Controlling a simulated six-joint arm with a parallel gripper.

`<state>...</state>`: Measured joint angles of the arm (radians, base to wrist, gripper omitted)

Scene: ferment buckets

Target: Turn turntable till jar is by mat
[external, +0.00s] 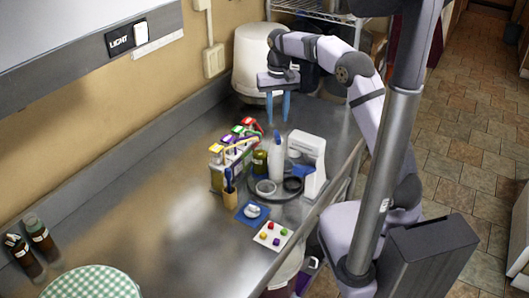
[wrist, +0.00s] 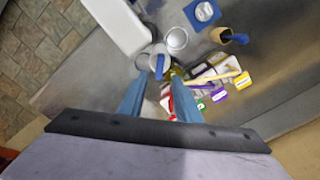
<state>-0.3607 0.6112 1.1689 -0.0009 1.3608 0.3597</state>
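My gripper (external: 278,119) is open and empty, pointing down above the back of the counter, behind the crowded group of items. In the wrist view its blue fingers (wrist: 158,78) stand apart over that group.
A white upright appliance (external: 314,165) stands right of the bottle. Several coloured-top cartons (external: 216,172) and a brush holder (external: 230,198) crowd the left. A white board with coloured pieces (external: 272,236) lies in front. A large white bucket (external: 250,60) stands behind. The counter's left middle is clear.

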